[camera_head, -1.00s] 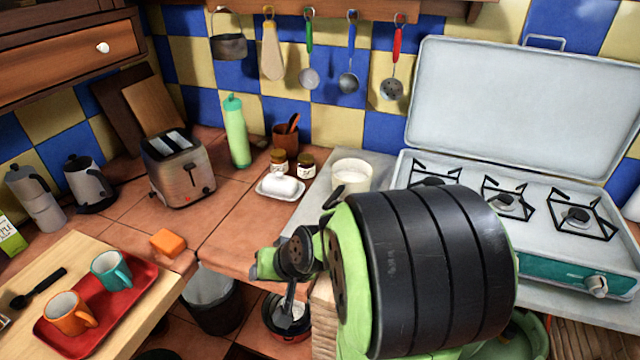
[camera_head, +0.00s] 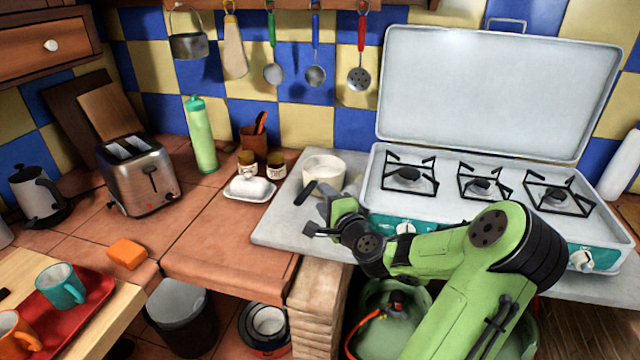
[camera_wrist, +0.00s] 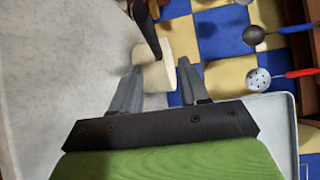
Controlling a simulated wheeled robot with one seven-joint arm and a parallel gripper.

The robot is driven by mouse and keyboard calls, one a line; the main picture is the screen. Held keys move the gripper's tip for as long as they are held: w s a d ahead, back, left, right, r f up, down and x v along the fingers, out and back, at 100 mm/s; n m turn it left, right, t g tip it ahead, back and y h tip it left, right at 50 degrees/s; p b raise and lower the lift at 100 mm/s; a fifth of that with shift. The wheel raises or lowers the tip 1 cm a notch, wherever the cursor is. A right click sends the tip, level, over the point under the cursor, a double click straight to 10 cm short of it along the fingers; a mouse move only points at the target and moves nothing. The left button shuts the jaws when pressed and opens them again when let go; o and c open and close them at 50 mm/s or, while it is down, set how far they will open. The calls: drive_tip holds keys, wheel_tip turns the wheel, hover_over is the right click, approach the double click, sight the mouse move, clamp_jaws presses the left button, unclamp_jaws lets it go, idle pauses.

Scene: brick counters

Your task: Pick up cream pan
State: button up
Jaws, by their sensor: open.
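The cream pan (camera_head: 325,171) stands upright on the grey counter slab, just left of the stove, with its dark handle (camera_head: 308,193) pointing to the lower left. My gripper (camera_head: 316,217) is low over the slab, in front of the pan and close to the handle. In the wrist view the gripper (camera_wrist: 160,68) is open. The cream pan (camera_wrist: 153,76) shows in the gap between its fingers, and its dark handle reaches up in that picture. I cannot tell whether a finger touches it.
A camping stove (camera_head: 480,190) with its lid raised is right of the pan. A butter dish (camera_head: 250,188) and two jars stand to the left. A toaster (camera_head: 138,175) and green bottle (camera_head: 200,135) are farther left. Utensils hang on the wall behind.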

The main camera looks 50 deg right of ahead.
sight(314, 188)
drive_tip(key=x, duration=0.5)
drive_tip(key=b+x, duration=0.1)
drive_tip(key=x, duration=0.2)
drive_tip(key=shift+d+f, duration=0.15)
drive_tip(key=shift+f, duration=0.15)
drive_tip(key=shift+c, duration=0.4)
clamp_jaws()
drive_tip(key=shift+r, duration=0.1)
